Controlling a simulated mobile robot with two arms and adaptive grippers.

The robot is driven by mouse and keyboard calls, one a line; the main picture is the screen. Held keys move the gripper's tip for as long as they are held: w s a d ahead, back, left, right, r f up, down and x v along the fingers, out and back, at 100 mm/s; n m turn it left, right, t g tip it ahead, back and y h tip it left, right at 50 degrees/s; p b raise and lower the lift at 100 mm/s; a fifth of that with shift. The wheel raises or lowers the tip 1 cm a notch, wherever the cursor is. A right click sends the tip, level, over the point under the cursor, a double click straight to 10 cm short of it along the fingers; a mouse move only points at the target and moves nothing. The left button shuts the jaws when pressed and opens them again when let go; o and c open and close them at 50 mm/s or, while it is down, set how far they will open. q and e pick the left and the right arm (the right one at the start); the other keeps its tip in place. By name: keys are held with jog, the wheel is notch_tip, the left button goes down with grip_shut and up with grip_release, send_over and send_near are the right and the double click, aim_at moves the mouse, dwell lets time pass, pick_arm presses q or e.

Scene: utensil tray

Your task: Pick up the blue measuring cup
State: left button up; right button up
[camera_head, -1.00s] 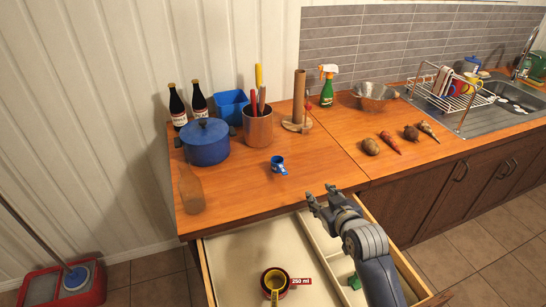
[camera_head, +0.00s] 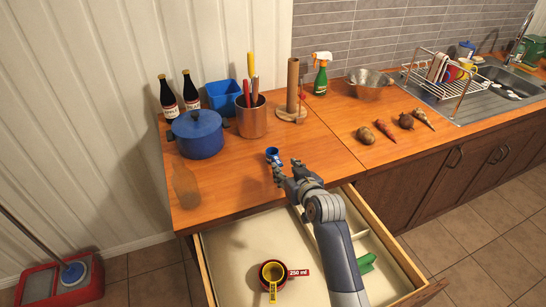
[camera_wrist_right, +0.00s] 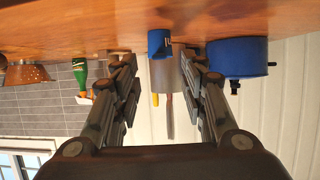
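In the right wrist view the blue measuring cup (camera_wrist_right: 159,43) shows ahead between the tips of the open right gripper (camera_wrist_right: 157,75). The fingers are spread and hold nothing. I cannot tell whether a fingertip touches the cup. My left gripper is not in view.
A blue pot (camera_head: 198,134) stands left of the cup and the utensil holder (camera_head: 252,117) behind it. An open drawer (camera_head: 235,270) below holds red and yellow measuring cups (camera_head: 272,274) and a green item (camera_head: 366,262). Vegetables (camera_head: 383,130) lie to the right.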

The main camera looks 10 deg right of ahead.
aim_at(280, 163)
jog(key=shift+p+x, duration=0.5)
jog(key=shift+x, duration=1.75)
jog(key=c, duration=0.9)
